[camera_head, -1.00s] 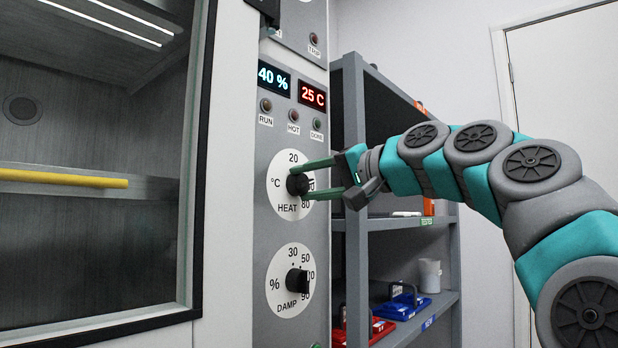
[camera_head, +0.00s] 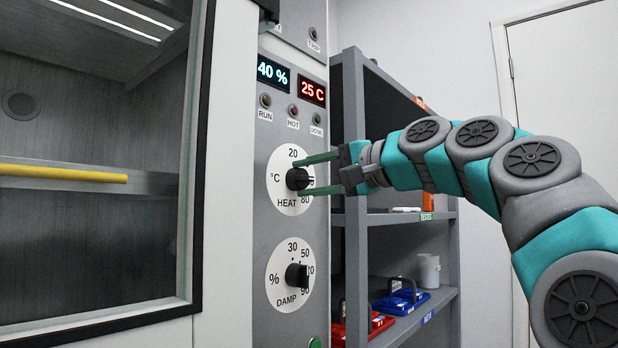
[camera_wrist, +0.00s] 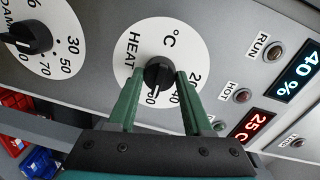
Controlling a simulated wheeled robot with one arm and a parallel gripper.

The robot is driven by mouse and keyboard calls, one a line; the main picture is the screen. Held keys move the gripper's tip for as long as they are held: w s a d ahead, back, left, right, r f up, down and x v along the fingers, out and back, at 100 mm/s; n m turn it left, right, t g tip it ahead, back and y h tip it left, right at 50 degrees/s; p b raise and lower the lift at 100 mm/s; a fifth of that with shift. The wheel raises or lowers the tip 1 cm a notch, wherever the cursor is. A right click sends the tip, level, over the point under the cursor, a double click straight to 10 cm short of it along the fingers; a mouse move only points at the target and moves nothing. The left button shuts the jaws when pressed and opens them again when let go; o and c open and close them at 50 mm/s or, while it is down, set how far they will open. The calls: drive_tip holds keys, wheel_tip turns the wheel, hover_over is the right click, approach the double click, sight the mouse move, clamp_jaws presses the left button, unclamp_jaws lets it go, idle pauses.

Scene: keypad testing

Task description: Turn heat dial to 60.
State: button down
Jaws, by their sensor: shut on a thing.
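The heat dial (camera_head: 298,179) is a black knob on a round white plate marked in °C, on the grey control panel. My gripper (camera_head: 303,177) reaches it from the right, with its green fingers above and below the knob. In the wrist view the fingers (camera_wrist: 160,76) stand on either side of the heat knob (camera_wrist: 158,72). The knob's white pointer line aims down in that view, between 40 and a partly hidden number beside it, closer to the hidden one. In the head view the pointer aims right, where my fingers partly cover the scale.
The damp dial (camera_head: 297,275) sits just below. Displays above read 40 % (camera_head: 272,73) and 25 C (camera_head: 312,92). A glass-doored chamber (camera_head: 90,230) is at left. A grey shelf (camera_head: 357,250) stands close behind my gripper.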

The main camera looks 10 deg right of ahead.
drive_tip(key=shift+c, duration=1.6)
unclamp_jaws()
drive_tip(key=v, duration=0.7)
drive_tip(key=shift+s+d+b, duration=0.3)
